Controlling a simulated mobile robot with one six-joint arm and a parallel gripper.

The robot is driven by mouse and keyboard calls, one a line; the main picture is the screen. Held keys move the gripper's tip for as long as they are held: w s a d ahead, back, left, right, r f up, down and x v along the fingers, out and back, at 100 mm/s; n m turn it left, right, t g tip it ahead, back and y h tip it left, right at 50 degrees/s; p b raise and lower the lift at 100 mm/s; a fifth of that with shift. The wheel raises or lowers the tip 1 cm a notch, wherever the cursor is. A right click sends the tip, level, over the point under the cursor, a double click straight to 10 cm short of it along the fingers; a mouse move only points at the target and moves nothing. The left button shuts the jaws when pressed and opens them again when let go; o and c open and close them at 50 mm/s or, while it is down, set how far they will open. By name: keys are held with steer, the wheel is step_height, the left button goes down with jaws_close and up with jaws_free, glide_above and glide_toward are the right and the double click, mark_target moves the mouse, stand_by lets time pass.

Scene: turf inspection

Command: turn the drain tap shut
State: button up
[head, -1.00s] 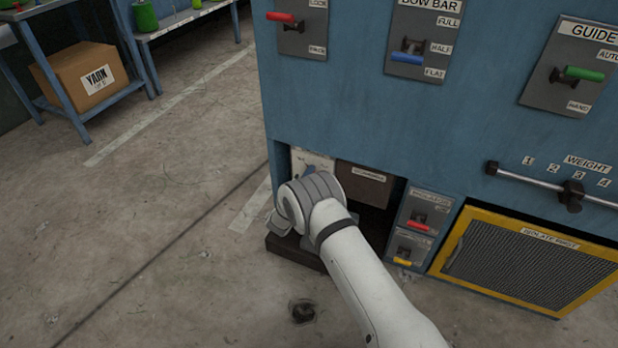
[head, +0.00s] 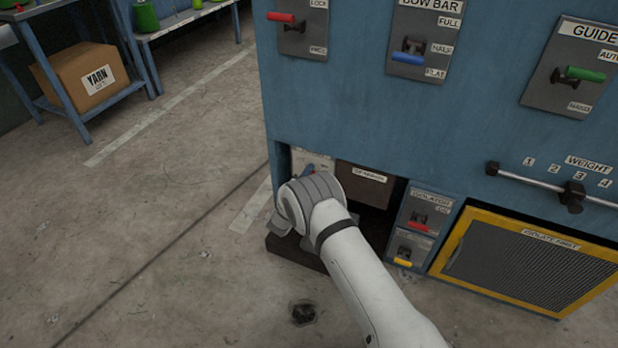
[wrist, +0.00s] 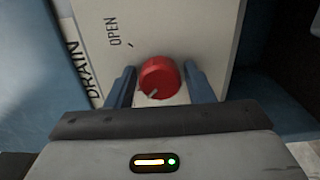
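The drain tap is a round red knob (wrist: 158,78) on a pale plate (wrist: 160,30) marked DRAIN and OPEN in the wrist view. A small pale mark shows at the knob's lower left; the OPEN label and a short tick are at its upper left. My gripper (wrist: 159,72) has its two blue fingers either side of the knob, with narrow gaps visible, so it looks open around it. In the head view my wrist covers most of the knob; the pale plate (head: 300,158) shows just above it, low on the machine's left corner.
A brown labelled box front (head: 363,186) sits right of the plate, above a dark recess. Small panels with a red lever (head: 418,226) and a yellow lever (head: 403,262) are further right, then a yellow-framed mesh guard (head: 530,262). The floor to the left is open.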

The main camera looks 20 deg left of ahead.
steer(key=shift+o, duration=0.9)
steer(key=s+p, duration=0.2)
steer(key=s, duration=0.5)
steer(key=shift+s+a+p, duration=0.25)
steer(key=shift+s+p, duration=0.15)
